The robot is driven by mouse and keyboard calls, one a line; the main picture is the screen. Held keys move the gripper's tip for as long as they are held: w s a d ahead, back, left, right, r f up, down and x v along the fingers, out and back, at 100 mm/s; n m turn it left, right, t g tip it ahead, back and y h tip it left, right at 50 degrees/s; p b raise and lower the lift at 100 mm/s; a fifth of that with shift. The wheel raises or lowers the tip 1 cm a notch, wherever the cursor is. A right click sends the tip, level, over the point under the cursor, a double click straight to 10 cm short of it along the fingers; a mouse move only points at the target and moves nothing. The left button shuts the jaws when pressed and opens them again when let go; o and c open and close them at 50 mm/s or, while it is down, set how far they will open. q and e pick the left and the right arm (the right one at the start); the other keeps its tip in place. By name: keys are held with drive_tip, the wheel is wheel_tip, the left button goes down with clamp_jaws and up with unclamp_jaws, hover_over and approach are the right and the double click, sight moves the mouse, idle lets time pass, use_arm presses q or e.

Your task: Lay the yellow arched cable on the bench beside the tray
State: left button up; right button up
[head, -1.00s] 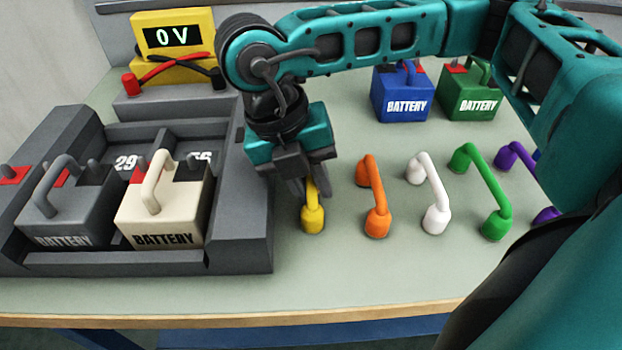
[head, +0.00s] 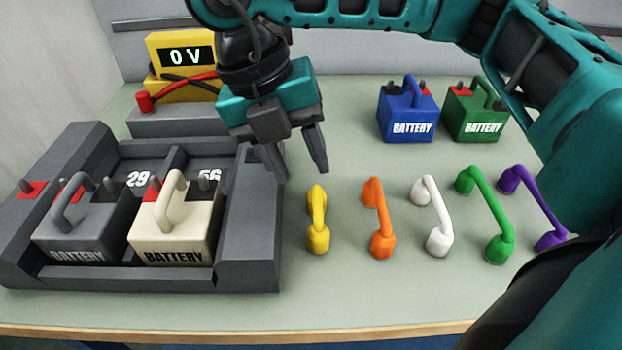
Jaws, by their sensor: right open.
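The yellow arched cable (head: 318,220) stands on the bench (head: 350,295), just right of the grey tray (head: 250,245) and apart from it. Its two round ends rest on the bench, one nearer and one farther. My right gripper (head: 300,172) is above and slightly left of the yellow cable's far end, with its fingers apart and nothing between them. The tray holds a grey battery (head: 80,232) and a cream battery (head: 175,230) side by side. My left gripper is not in view.
Orange (head: 378,215), white (head: 433,215), green (head: 487,215) and purple (head: 535,208) arched cables stand in a row to the right. Blue (head: 408,112) and green (head: 474,112) batteries stand behind. A yellow meter (head: 180,55) reads 0 V behind the tray. The bench's front strip is clear.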

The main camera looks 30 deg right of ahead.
drive_tip(key=shift+v, duration=1.7)
